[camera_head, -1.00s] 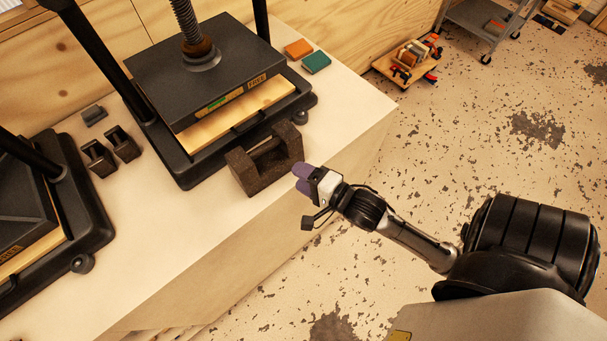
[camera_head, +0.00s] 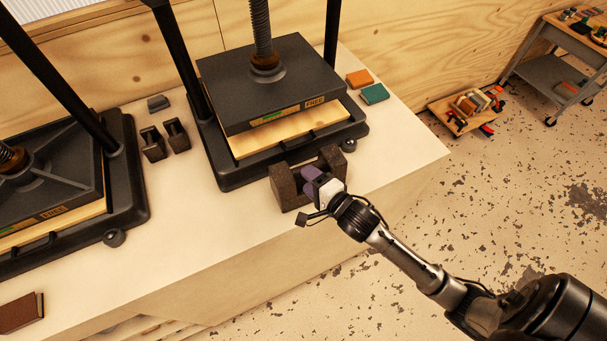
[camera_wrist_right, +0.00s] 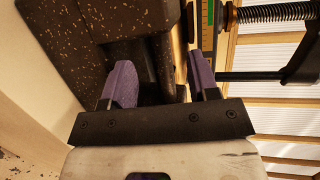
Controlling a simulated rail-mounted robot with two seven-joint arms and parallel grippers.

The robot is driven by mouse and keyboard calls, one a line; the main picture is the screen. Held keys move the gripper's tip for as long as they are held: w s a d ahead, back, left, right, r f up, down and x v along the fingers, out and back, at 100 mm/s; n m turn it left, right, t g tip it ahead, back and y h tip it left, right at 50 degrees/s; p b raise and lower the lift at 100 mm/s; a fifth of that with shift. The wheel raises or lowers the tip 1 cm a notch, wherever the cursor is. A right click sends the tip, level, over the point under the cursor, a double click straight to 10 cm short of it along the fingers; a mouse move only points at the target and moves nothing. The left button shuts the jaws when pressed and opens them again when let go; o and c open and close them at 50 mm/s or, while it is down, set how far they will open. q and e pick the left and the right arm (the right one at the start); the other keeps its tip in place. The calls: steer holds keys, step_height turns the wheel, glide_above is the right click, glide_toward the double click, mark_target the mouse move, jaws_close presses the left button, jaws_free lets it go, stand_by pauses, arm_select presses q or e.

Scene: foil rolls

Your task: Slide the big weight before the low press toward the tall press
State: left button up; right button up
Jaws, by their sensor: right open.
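The big weight (camera_head: 289,190) is a dark brown block with two raised ends and a handle bar. It stands on the bench just in front of the middle press (camera_head: 300,80); the other press (camera_head: 50,190) is at the left. I cannot tell for sure which is the low one. My right gripper (camera_head: 312,178) has its purple fingers at the weight's handle, between the raised ends. In the right wrist view the open fingers (camera_wrist_right: 162,85) reach over the speckled weight (camera_wrist_right: 70,50); part of it shows between them. I cannot tell whether they touch it. My left gripper is not in view.
Two small dark weights (camera_head: 165,140) and a grey block (camera_head: 158,103) lie between the presses. Orange (camera_head: 359,78) and green (camera_head: 375,94) blocks lie right of the middle press. A brown book (camera_head: 20,313) is at lower left. The bench front between is clear.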

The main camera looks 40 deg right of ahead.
mark_target(303, 184)
steer(key=shift+w+f, duration=0.15)
steer(key=shift+w, duration=0.65)
steer(key=shift+w+f, duration=0.15)
steer(key=shift+w, duration=0.6)
jaws_close()
stand_by(0.5)
